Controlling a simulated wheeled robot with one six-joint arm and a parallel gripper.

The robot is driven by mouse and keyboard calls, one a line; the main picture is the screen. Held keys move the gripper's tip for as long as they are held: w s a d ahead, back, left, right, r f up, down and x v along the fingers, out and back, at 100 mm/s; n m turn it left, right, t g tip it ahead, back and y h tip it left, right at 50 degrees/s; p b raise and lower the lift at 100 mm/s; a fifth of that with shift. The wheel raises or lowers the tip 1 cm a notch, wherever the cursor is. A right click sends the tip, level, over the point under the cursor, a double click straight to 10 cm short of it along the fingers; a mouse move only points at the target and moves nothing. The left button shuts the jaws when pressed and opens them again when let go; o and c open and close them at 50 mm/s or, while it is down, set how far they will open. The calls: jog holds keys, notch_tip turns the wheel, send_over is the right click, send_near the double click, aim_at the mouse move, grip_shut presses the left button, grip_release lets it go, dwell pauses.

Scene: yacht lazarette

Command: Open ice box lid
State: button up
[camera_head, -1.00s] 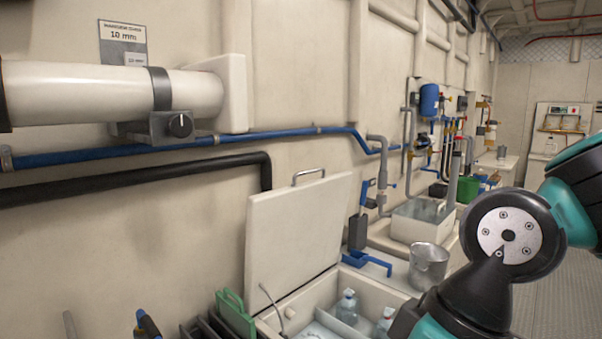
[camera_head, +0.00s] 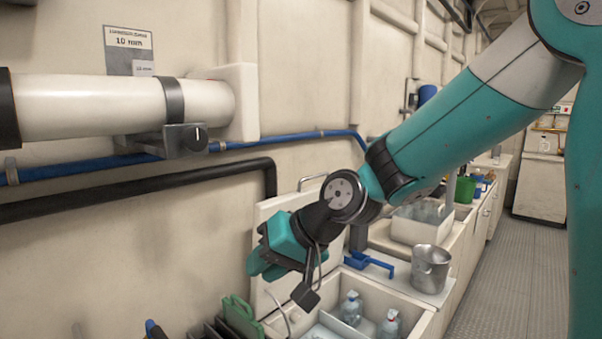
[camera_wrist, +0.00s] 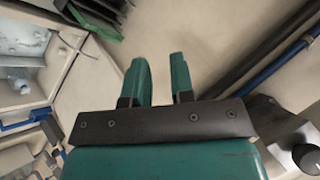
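The ice box lid (camera_head: 268,212) is a pale panel with a metal handle (camera_head: 312,183) on its top edge. It stands raised against the wall behind the ice box (camera_head: 408,300), and my arm hides much of it. The open box shows clear bottles (camera_head: 351,308) inside; one bottle also shows in the wrist view (camera_wrist: 20,85). My gripper (camera_head: 262,268) is in front of the lid, above the box's left side. In the wrist view its two green fingers (camera_wrist: 160,75) are apart, with nothing between them.
A white pipe (camera_head: 90,105) with a clamp, a blue pipe (camera_head: 285,136) and a black pipe (camera_head: 130,183) run along the wall. A metal pot (camera_head: 431,268) and a blue tool (camera_head: 370,264) are right of the box. Green and dark racks (camera_head: 240,315) stand left of it. The aisle floor (camera_head: 510,260) is clear.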

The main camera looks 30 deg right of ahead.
jog(key=w+d+r+m+t+h+p, duration=0.25)
jog(key=w+d+m+t, duration=0.45)
jog(key=w+d, duration=0.55)
jog(key=m+t+h+p, duration=0.1)
jog(key=m+t+h, duration=0.35)
jog(key=m, duration=0.55)
send_near(314, 177)
jog(key=shift+h, duration=0.4)
jog(key=w+p, duration=0.3)
jog(key=w, duration=0.2)
jog(key=w+p, duration=0.3)
jog(key=w, duration=0.2)
jog(key=shift+w+d+f, duration=0.1)
jog(key=shift+w+f, duration=0.1)
jog(key=shift+w, duration=0.2)
jog(key=shift+c, duration=0.3)
grip_shut()
